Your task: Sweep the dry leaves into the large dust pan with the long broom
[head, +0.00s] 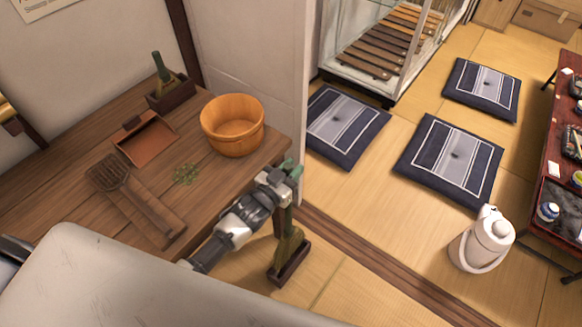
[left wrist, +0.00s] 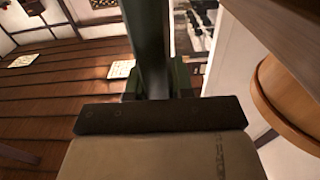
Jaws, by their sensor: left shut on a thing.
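My left gripper (head: 290,172) is shut on the green handle of a broom (head: 288,245), which hangs upright beside the table's right end with its dark brown head down. In the left wrist view the green handle (left wrist: 150,45) runs up from the jaws. The dry leaves (head: 185,175) are a small greenish heap on the table, left of the gripper. A reddish-brown dust pan (head: 150,141) lies behind them. A wooden slotted, handled piece (head: 140,203) lies in front of them; I cannot tell what it is. My right gripper is not in view.
A wooden tub (head: 233,126) stands near the leaves, right of the dust pan; it also shows in the left wrist view (left wrist: 280,105). A shorter green-handled broom (head: 163,72) stands at the table's back. Floor cushions (head: 347,126) and a white pot (head: 482,240) lie beyond.

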